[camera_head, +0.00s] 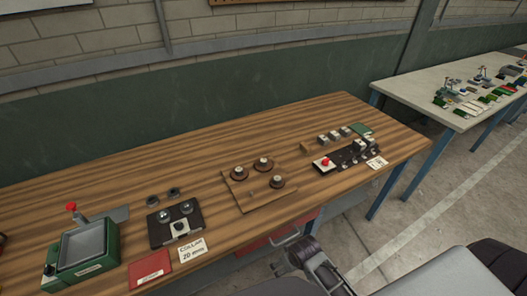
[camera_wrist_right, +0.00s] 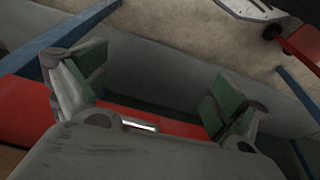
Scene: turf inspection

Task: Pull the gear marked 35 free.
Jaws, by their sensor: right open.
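Several small dark round gears with pale hubs sit on a flat wooden board (camera_head: 252,203) in the middle of the workbench. One gear (camera_head: 239,174) is at the left, one (camera_head: 263,164) at the back and one (camera_head: 277,182) at the right. The number on each is too small to read, so I cannot tell which is 35. My right gripper (camera_wrist_right: 152,92) is open and empty, its two green-padded fingers apart. In the head view it is low, in front of the bench edge and away from the gears. My left gripper is not in view.
Left of the board are a dark fixture (camera_head: 175,232), a "COLLAR" card (camera_head: 192,249), a red block (camera_head: 150,268) and a green-sided tray (camera_head: 110,247). Right is a dark panel with a red button (camera_head: 325,162). A second table (camera_head: 425,90) stands at the right.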

